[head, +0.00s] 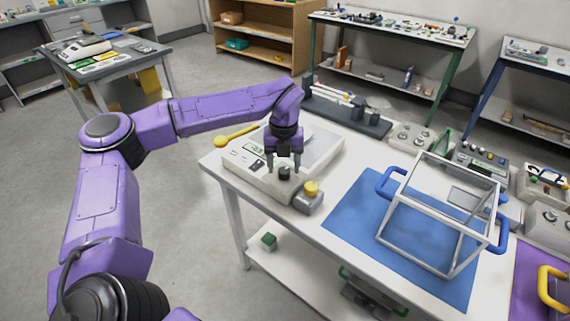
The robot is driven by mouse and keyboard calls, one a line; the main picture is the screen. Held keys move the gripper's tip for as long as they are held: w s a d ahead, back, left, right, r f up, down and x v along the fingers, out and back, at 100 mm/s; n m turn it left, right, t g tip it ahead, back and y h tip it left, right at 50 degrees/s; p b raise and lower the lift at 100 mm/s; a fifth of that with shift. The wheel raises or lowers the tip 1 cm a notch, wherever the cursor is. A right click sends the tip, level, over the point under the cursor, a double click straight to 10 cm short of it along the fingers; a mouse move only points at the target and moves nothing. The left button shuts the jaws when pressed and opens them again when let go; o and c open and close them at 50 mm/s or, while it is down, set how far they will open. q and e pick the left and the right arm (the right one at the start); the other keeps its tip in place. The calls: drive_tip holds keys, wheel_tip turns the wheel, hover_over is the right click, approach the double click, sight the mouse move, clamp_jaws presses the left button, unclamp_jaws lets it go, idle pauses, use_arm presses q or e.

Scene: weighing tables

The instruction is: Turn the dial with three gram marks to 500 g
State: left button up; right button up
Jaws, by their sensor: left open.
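A white bench scale (240,174) stands on the near left part of the white table, with a small display and a flat pan behind it. A black dial (284,172) sits at the scale's front right. My left gripper (284,164) points down over the dial, its fingers apart, one on each side of it. I cannot tell whether the fingers touch the dial. The gram marks are too small to read. My right gripper is not in view.
A grey box with a yellow button (311,188) stands just right of the dial. A yellow spoon (222,141) lies behind the scale. A metal frame with blue handles (440,213) stands on a blue mat (352,220).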

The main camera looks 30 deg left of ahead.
use_arm(q)
drive_tip(key=shift+d+f, duration=0.15)
drive_tip(key=shift+f, duration=0.15)
drive_tip(key=c, duration=1)
drive_tip(key=shift+c, duration=0.2)
